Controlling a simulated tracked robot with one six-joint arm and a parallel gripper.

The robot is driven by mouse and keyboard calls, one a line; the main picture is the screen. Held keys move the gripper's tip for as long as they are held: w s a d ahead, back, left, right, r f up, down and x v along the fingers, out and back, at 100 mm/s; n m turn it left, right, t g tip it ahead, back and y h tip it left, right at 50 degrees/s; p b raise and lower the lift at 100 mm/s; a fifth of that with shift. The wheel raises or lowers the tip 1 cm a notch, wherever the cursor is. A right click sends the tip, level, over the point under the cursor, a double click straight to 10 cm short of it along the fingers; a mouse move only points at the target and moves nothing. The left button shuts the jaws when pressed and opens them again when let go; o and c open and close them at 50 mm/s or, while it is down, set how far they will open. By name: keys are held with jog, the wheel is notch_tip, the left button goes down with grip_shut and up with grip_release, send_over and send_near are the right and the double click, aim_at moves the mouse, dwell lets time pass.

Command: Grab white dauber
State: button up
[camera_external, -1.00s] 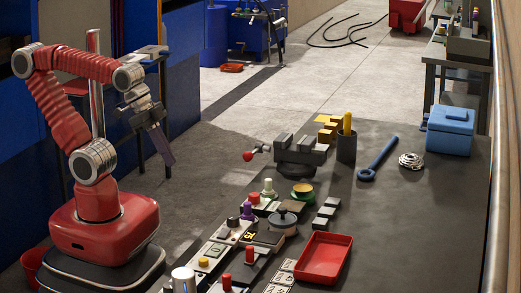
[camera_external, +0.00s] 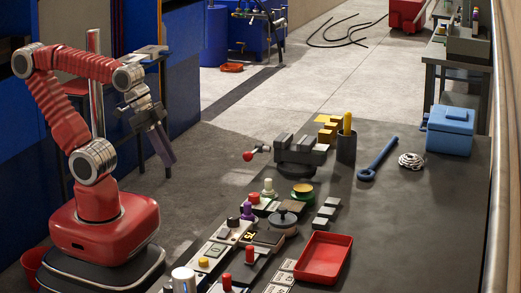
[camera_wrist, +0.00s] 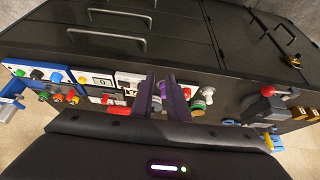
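A small white-topped dauber (camera_external: 268,187) stands upright on the dark table in the external view, beside a red-topped one (camera_external: 253,196) and a purple one (camera_external: 246,210). In the wrist view a pale top (camera_wrist: 208,92) shows right of the fingers, probably the white dauber. My gripper (camera_external: 168,160) hangs left of the table, well apart from the daubers, fingers pointing down. In the wrist view my gripper (camera_wrist: 160,78) has its two dark fingers apart, with nothing held between them. The purple dauber shows partly behind the fingers.
A vise (camera_external: 300,152) stands behind the daubers. A lidded round pot (camera_external: 284,220), a red tray (camera_external: 323,258) and several button boxes crowd the near table. A blue wrench (camera_external: 378,160) and a blue box (camera_external: 450,130) lie further right. The right of the tabletop is clear.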

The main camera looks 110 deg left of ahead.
jog(key=o, duration=0.6)
